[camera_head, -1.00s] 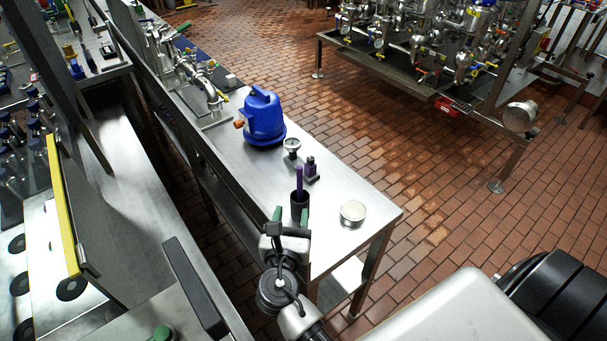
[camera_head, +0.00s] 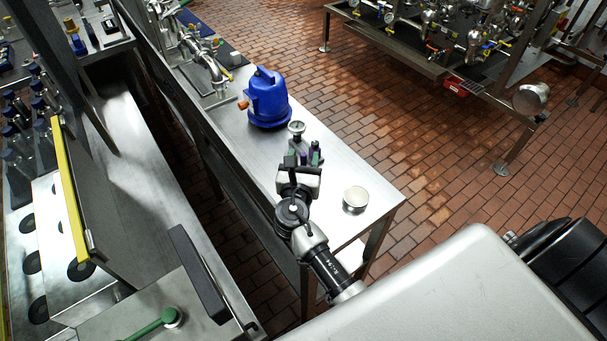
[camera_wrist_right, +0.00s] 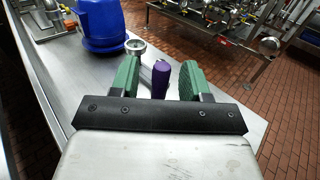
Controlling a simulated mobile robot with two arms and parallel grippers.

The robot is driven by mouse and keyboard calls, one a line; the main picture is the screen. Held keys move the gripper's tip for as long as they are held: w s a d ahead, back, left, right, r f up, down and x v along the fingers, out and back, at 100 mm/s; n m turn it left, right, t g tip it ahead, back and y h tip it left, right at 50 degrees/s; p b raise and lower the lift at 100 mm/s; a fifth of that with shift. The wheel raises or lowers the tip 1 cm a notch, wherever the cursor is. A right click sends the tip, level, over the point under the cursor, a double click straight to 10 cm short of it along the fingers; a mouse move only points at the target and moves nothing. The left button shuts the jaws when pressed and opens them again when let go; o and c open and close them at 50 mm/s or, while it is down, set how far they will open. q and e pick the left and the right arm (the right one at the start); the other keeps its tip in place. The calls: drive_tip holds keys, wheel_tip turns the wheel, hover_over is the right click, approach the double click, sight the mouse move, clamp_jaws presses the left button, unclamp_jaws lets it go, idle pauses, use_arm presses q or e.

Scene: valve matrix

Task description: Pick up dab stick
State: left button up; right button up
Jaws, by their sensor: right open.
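The dab stick is a purple stick; its top (camera_wrist_right: 160,78) shows in the right wrist view between the two green fingers of my right gripper (camera_wrist_right: 158,80). The gripper is open, with gaps on both sides of the stick. The stick's lower part is hidden behind the wrist. In the head view, my right gripper (camera_head: 304,155) is over the steel table (camera_head: 235,132), and only a bit of purple shows between its fingers. The stick's dark cup is hidden behind the gripper there. My left gripper is not in view.
A blue container (camera_head: 267,100) stands farther back on the table. A small round gauge (camera_head: 296,129) stands just beyond the gripper. A round silvery tin (camera_head: 355,199) sits to the right, near the table's edge. A yellow-edged panel (camera_head: 68,190) stands at the left.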

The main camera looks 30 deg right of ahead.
drive_tip(key=shift+x, duration=0.95)
drive_tip(key=shift+f, duration=0.1)
drive_tip(key=shift+c, duration=0.3)
clamp_jaws()
